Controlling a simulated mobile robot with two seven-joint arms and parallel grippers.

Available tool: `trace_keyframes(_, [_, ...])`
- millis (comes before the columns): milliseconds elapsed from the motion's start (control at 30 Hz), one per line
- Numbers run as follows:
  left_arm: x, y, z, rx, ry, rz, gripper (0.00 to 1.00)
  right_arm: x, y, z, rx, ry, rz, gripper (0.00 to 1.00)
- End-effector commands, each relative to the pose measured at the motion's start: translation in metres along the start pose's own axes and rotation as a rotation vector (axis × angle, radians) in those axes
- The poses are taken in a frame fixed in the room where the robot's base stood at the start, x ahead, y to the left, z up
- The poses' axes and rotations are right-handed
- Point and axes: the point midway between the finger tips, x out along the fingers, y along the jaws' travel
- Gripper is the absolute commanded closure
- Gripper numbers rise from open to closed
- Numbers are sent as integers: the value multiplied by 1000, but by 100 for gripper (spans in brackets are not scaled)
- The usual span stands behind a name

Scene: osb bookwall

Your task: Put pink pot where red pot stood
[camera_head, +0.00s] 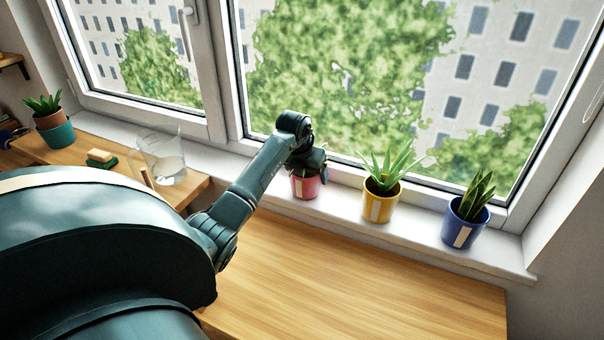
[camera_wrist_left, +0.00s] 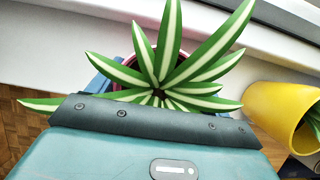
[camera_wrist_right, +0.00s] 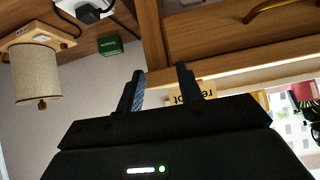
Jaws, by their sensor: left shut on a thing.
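The pink pot (camera_head: 305,187) with a striped green plant is at the window sill, left of the yellow pot. My left gripper (camera_head: 307,172) is shut on it from above, and the arm hides much of the plant. In the left wrist view the striped leaves (camera_wrist_left: 165,70) cover most of the pot, with a little pink rim showing behind them. I cannot tell whether its base touches the sill. I see no separate red pot on the sill. My right gripper (camera_wrist_right: 158,88) is open and empty, pointing at wooden furniture away from the sill.
The yellow pot (camera_head: 380,203) and blue pot (camera_head: 465,222) stand along the sill (camera_head: 420,235) to the right. A glass jug (camera_head: 163,160), a sponge (camera_head: 101,157) and a terracotta pot in a teal pot (camera_head: 58,130) stand left. The wooden counter (camera_head: 340,290) in front is clear.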

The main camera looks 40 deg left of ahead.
Motion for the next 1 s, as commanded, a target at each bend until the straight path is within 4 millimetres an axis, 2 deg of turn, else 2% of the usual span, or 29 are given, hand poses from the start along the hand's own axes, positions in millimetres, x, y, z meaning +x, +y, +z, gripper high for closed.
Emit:
trace_keyframes(133, [0, -1, 1, 0, -6, 0, 55, -1, -2, -7, 11, 14, 0, 64])
trace_keyframes(367, [3, 0, 0, 1, -5, 1, 55, 0, -2, -1, 11, 8, 1, 64])
trace_keyframes(400, [4, -1, -1, 1, -2, 0, 20, 0, -2, -1, 12, 7, 0, 64])
trace_keyframes(633, [4, -1, -1, 0, -2, 0, 1, -1, -2, 0, 11, 3, 0, 64])
trace_keyframes(1000, [-3, 1, 2, 0, -2, 1, 0, -4, -2, -2, 8, 0, 0, 64])
